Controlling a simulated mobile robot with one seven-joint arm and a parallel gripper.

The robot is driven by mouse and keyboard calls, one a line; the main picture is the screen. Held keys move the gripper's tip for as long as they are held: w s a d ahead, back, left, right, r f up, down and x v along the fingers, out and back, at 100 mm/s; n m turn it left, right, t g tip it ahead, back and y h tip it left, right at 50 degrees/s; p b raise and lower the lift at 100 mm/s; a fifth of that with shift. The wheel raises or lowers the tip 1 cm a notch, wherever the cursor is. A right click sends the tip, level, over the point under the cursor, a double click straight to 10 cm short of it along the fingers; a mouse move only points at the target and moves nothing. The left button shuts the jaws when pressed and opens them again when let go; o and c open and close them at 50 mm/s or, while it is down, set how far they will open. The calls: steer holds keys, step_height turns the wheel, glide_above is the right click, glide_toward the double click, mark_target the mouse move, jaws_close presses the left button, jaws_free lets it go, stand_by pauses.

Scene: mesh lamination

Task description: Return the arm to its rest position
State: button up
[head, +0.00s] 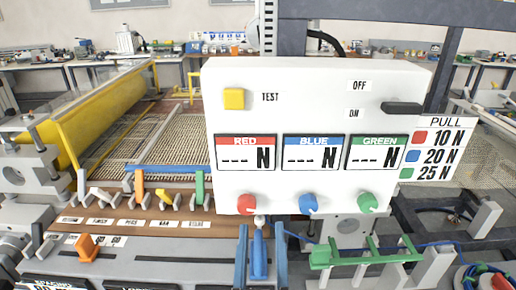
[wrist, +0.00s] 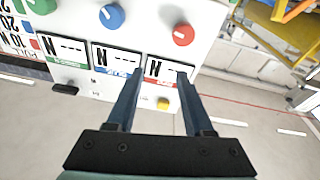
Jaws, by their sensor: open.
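My gripper (wrist: 157,78) shows only in the wrist view. Its two dark fingers are apart, with nothing held between them. The white control panel (wrist: 80,75) lies beyond the fingers and appears upside down there, with its yellow button (wrist: 163,103) seen between them. I cannot tell how far the fingertips are from the panel. In the head view the panel (head: 300,84) stands upright in the centre, with my arm and gripper out of sight.
The panel has three dashed displays, a red knob (head: 247,203), a blue knob (head: 308,203), a green knob (head: 367,202) and a black lever (head: 401,107). A yellow roller (head: 103,105) and several small levers are at left. Pale floor (wrist: 255,145) shows below the panel in the wrist view.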

step_height(320, 180, up, 19)
steer(key=m+t, duration=0.1)
steer(key=t, duration=0.3)
steer(key=s+r+t, duration=0.1)
steer(key=s+r, duration=0.2)
steer(key=r, duration=0.5)
steer(key=s+r+t, duration=0.2)
steer(key=s+r, duration=0.1)
steer(key=r, duration=0.5)
steer(key=shift+s+a+r, duration=0.2)
steer(key=shift+a, duration=0.15)
